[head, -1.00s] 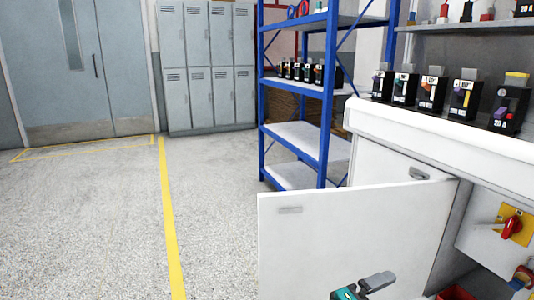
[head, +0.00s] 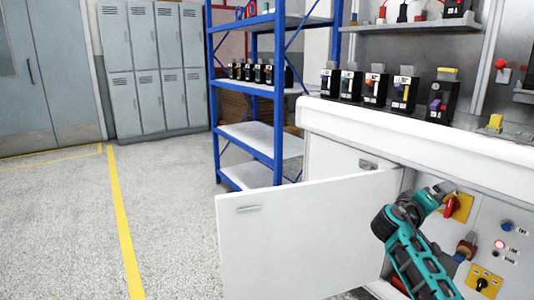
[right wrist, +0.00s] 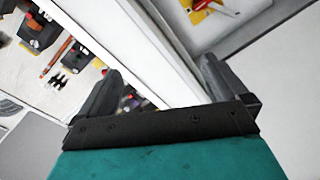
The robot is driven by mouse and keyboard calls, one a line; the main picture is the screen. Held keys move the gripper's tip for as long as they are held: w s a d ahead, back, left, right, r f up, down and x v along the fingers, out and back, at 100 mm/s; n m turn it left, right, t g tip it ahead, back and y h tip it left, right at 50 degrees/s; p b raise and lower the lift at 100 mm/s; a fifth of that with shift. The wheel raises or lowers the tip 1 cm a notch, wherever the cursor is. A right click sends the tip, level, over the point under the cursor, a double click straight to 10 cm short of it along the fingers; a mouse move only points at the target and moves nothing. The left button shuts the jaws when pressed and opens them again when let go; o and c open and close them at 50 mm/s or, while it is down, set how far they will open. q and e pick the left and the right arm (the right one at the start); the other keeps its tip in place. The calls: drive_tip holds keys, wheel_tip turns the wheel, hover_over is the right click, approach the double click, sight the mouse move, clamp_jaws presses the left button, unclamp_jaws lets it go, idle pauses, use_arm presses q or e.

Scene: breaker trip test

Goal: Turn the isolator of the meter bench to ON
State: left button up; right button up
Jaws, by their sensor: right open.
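The isolator is a red rotary handle (head: 451,198) on a yellow plate (head: 464,209), set in the white panel under the bench top (head: 410,132). Part of the handle is hidden behind my arm, so I cannot tell its setting. The yellow plate (right wrist: 201,5) and red handle also show at the top edge of the right wrist view. My right arm rises from the bottom right of the head view, its end close in front of the isolator. My right gripper (right wrist: 155,85) is open, with nothing between its fingers. I cannot see contact with the handle. My left gripper is not in view.
An open white cabinet door (head: 300,240) stands left of my arm. Several breakers stand on the bench. The floor at left is clear.

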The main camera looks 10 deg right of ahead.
drive_tip(key=w+a+f+n+t+y, duration=0.3)
drive_tip(key=w+a+t+y, duration=0.5)
drive_tip(key=w+a+y, duration=0.45)
drive_tip(key=s+a+f+n+g+y, duration=0.15)
drive_tip(key=s+a+f+y, duration=0.25)
drive_tip(key=s+a+f, duration=0.85)
drive_tip(key=s+a+f+g+y, duration=0.1)
drive_tip(key=s+a+f, duration=0.35)
drive_tip(key=s, duration=0.75)
drive_tip(key=s+a+f+g+y, duration=0.2)
drive_tip(key=s+a, duration=0.5)
drive_tip(key=s, duration=0.5)
use_arm(q)
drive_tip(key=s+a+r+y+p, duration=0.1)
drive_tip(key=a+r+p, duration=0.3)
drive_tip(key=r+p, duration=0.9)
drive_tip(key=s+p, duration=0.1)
drive_tip(key=p, duration=0.6)
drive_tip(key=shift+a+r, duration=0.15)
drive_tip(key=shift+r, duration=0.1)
use_arm(e)
drive_tip(key=s+d+r+m+h, duration=0.1)
drive_tip(key=s+d+r+h, duration=0.1)
drive_tip(key=r, duration=1.2)
drive_tip(key=shift+s+d, duration=0.2)
drive_tip(key=shift+d, duration=0.7)
